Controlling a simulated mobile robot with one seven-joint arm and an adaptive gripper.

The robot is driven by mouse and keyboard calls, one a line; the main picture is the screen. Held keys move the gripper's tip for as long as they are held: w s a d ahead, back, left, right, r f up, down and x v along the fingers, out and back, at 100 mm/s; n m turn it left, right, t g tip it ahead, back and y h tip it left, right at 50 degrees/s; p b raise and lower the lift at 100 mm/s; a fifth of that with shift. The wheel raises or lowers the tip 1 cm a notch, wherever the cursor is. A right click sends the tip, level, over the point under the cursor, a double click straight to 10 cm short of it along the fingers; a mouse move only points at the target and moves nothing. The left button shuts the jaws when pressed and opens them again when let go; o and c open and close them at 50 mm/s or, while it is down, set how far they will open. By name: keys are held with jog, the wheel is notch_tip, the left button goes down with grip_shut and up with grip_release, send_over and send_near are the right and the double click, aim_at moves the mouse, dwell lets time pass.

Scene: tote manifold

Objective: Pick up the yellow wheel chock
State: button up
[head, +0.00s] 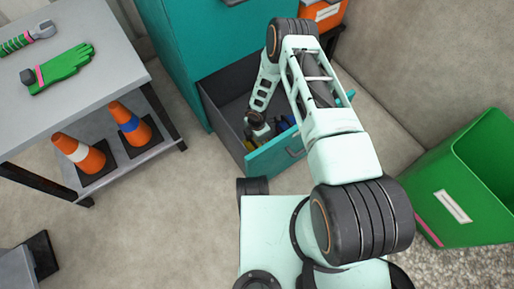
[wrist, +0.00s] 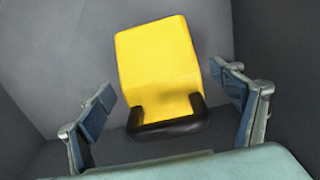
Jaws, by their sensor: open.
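The yellow wheel chock (wrist: 158,62) lies on the grey floor of the open drawer. It is a yellow block with a black U-shaped piece at its near end. My gripper (wrist: 162,82) is open, with one blue-padded finger on the left and one on the right of the chock in the wrist view. Both fingers look apart from it. In the head view my gripper reaches down into the teal drawer (head: 272,156), and the chock there is mostly hidden; I cannot make it out clearly.
The drawer's grey walls stand close around my gripper. A teal cabinet (head: 170,50) rises behind it. A green bin (head: 460,190) stands at the right. At the left, a grey table (head: 75,90) holds a green glove (head: 62,70), with orange cones (head: 80,152) on its lower shelf.

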jog(key=shift+c, duration=0.6)
jog(key=shift+r, duration=0.1)
jog(key=c, duration=1.4)
